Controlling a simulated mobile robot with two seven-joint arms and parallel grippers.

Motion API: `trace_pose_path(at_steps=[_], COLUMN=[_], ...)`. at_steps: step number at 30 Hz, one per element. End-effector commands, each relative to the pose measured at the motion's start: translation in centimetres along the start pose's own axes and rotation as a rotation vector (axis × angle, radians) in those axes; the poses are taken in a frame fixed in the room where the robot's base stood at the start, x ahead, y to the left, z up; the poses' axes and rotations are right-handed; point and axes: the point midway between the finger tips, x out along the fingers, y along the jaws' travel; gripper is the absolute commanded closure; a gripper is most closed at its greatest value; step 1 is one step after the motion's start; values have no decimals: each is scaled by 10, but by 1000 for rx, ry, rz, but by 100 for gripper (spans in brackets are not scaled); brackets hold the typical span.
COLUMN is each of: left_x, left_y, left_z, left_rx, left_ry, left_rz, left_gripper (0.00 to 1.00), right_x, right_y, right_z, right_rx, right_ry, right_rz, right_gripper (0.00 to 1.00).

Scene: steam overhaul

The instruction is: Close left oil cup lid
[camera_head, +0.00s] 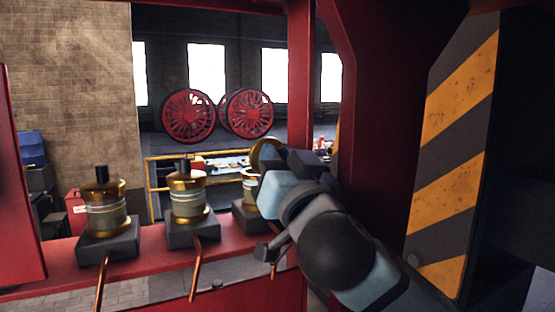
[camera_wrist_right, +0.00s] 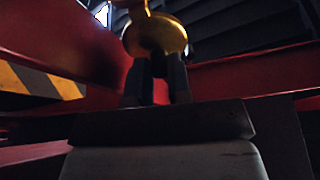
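Three oil cups with brass tops and glass bodies stand in a row on a red beam in the head view. The left cup (camera_head: 106,208) and the middle cup (camera_head: 187,196) have their brass lids with dark knobs on top. The right cup (camera_head: 250,190) is partly hidden by my right arm. Its round brass lid (camera_head: 264,153) stands tilted up, and it also shows in the right wrist view (camera_wrist_right: 157,35). My right gripper (camera_head: 274,160) is close at this lid; its dark fingers (camera_wrist_right: 159,72) show a narrow gap. Contact with the lid is unclear. My left gripper is not in view.
A red post (camera_head: 385,120) and a yellow-and-black striped panel (camera_head: 455,150) stand close on the right. Copper pipes (camera_head: 195,270) run down from the cups. Red spoked wheels (camera_head: 247,114) and a yellow railing (camera_head: 160,157) are farther back. Space above the left and middle cups is free.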

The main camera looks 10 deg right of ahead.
Motion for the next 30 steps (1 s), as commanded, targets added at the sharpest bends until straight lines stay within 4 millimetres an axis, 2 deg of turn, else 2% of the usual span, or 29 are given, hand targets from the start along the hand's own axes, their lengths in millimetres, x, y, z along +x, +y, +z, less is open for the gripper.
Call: trace_pose_path(at_steps=[11, 30], left_x=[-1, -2], left_y=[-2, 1], left_z=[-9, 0], left_rx=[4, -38], left_ry=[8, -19], left_rz=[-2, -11], left_gripper=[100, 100], right_x=[5, 29], right_y=[-2, -3], right_z=[-4, -8], right_rx=[4, -18], right_ry=[-90, -519], right_rz=[13, 77], right_gripper=[100, 100])
